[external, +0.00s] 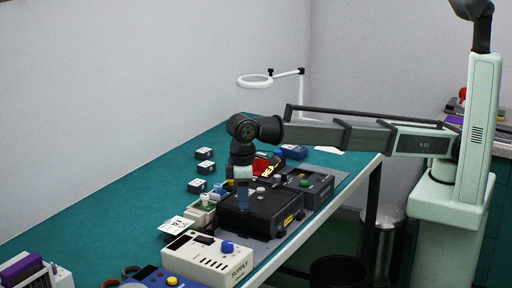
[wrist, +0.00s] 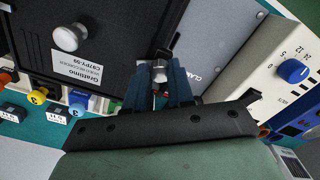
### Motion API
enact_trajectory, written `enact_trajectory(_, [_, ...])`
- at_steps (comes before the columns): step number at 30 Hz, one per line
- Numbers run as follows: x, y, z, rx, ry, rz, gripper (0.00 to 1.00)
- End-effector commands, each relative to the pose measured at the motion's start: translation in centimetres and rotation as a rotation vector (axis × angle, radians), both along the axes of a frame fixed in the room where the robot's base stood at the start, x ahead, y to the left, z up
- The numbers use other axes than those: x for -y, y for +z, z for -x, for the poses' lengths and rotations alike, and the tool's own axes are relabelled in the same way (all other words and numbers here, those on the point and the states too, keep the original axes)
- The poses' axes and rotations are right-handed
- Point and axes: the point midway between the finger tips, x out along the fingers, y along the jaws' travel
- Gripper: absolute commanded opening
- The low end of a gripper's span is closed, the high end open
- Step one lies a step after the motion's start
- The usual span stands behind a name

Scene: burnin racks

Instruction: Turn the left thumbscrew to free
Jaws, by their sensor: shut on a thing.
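The black unit (external: 262,216) sits on the bench, with a white label in the wrist view (wrist: 105,75). My gripper (wrist: 160,88) has its dark blue fingers closed around a small silver thumbscrew (wrist: 159,70) near the edge of that unit. The fingers hide part of the thumbscrew, and its turn angle cannot be told. A second silver knob (wrist: 69,38) stands free on the unit's top, to the left in the wrist view.
A cream supply box (external: 207,262) with a blue knob (wrist: 293,71) stands close beside the unit. A grey box (external: 309,184) with a green button stands beyond it. Small connectors (wrist: 40,96) and little black boxes (external: 205,153) lie nearby. The back left of the bench is clear.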

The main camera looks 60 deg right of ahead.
Motion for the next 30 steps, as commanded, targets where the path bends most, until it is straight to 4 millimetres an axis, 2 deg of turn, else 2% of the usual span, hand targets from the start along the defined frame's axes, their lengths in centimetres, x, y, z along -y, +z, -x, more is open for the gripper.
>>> enact_trajectory(21, [-0.03,0.06,-0.05,0.001,0.676,-0.001,0.00])
enact_trajectory(30, [-0.05,0.07,-0.05,0.001,0.911,-0.001,0.00])
